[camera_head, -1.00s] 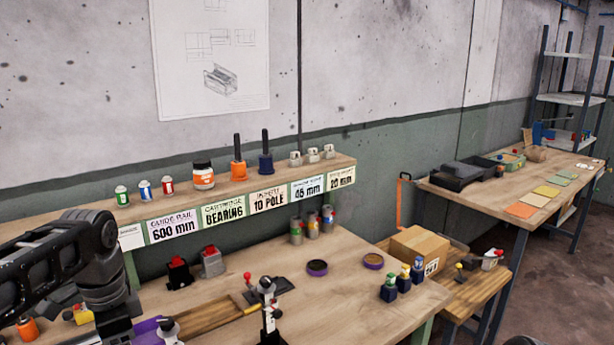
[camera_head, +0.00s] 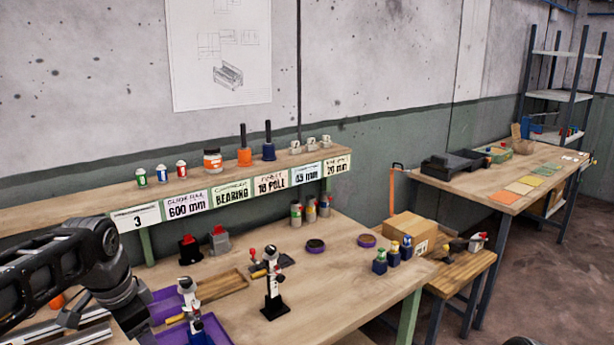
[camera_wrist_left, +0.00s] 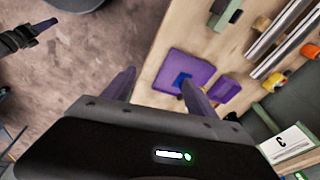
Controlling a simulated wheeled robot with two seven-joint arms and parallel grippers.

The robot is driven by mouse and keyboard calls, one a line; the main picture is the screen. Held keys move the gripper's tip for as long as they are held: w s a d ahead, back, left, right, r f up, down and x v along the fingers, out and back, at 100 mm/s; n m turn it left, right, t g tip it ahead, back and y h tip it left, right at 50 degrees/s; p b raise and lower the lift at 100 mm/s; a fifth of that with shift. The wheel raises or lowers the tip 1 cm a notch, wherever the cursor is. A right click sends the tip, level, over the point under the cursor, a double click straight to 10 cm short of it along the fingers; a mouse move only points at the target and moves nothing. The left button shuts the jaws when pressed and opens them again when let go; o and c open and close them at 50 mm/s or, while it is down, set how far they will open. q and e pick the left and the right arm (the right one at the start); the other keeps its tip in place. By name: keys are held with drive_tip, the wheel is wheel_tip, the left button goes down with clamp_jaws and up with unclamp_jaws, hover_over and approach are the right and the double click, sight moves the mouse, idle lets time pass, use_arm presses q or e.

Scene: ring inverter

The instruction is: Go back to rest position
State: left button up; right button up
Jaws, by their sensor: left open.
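My left arm (camera_head: 95,260) comes in from the left in the head view and hangs over the left end of the workbench; its gripper cannot be made out there.
The workbench (camera_head: 335,265) holds a purple tray (camera_head: 218,330), a black-based stand (camera_head: 275,300) and several small parts. A labelled shelf (camera_head: 85,203) runs behind it. A cardboard box (camera_head: 408,232) sits on a side table at the right. Floor (camera_head: 560,270) is open at the lower right.

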use_arm(q)
drive_tip(key=w+d+f+n+t+h, duration=0.1)
drive_tip(key=w+d+f+n, duration=0.1)
drive_tip(key=w+d+f, duration=0.3)
drive_tip(key=w+d+f+n+t+h, duration=0.15)
drive_tip(key=d+f, duration=0.25)
drive_tip(key=f, duration=0.4)
drive_tip(key=s+d+f+n, duration=0.2)
drive_tip(key=d+f, duration=0.1)
drive_tip(key=f, duration=0.3)
drive_tip(key=s+d+f+n, duration=0.2)
drive_tip(key=d+f, duration=0.1)
drive_tip(key=f, duration=0.3)
drive_tip(key=s+d+f+n+g, duration=0.1)
drive_tip(key=s+d+f, duration=0.3)
drive_tip(key=s+f, duration=0.5)
drive_tip(key=s+d+f+n+g+h, duration=0.1)
drive_tip(key=s+d+f+g, duration=0.2)
drive_tip(key=s+f, duration=0.5)
drive_tip(key=s+d, duration=0.1)
drive_tip(key=s, duration=0.7)
drive_tip(key=shift+s+f+n, duration=0.15)
drive_tip(key=shift+f+n, duration=0.2)
drive_tip(key=shift+g, duration=0.25)
